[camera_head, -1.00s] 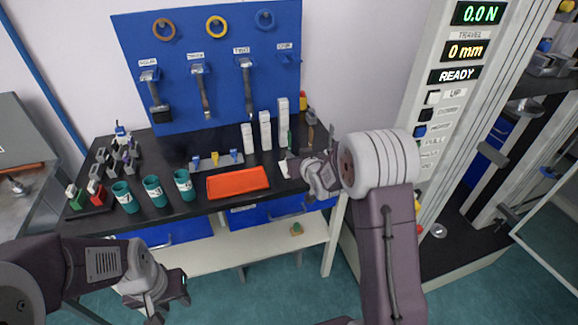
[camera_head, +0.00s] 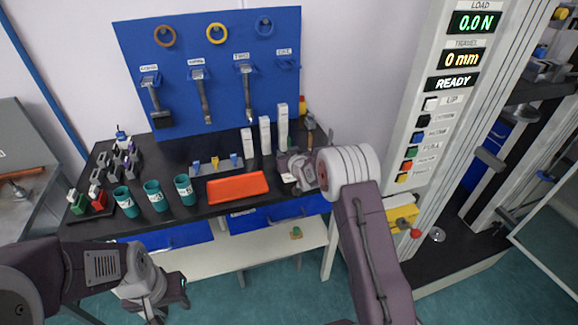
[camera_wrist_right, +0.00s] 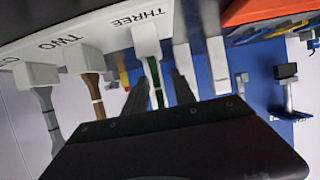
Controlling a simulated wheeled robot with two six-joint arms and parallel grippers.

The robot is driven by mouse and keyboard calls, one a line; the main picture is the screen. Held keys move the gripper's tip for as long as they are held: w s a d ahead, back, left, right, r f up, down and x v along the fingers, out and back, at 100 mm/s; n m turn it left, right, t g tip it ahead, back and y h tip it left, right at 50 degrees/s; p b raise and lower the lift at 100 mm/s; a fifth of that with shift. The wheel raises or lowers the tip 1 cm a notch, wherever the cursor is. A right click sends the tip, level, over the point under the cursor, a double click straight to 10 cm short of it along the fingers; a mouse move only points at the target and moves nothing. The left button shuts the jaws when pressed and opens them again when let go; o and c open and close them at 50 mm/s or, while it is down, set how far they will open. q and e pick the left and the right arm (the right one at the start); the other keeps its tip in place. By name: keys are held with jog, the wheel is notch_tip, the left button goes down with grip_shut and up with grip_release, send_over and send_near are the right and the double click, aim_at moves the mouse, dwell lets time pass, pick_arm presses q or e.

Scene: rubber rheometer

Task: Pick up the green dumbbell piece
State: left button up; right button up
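In the right wrist view, the green dumbbell piece (camera_wrist_right: 155,79) is a thin green strip with white marks. One end sits in a white holder block (camera_wrist_right: 145,42) labelled THREE. My right gripper (camera_wrist_right: 161,90) is open, with one dark finger on each side of the strip; whether either touches it I cannot tell. My left gripper (camera_head: 170,298) is open and empty in front of the bench, at lower left.
A brown piece (camera_wrist_right: 92,90) labelled TWO and a grey piece (camera_wrist_right: 48,115) stand beside the green one. White blocks (camera_head: 265,135) of stepped height stand close behind my right gripper. An orange tray (camera_head: 238,187) and teal cups (camera_head: 154,195) are to the left.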

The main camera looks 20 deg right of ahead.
grip_shut()
notch_tip(320, 180, up, 10)
jog(key=shift+p, duration=0.4)
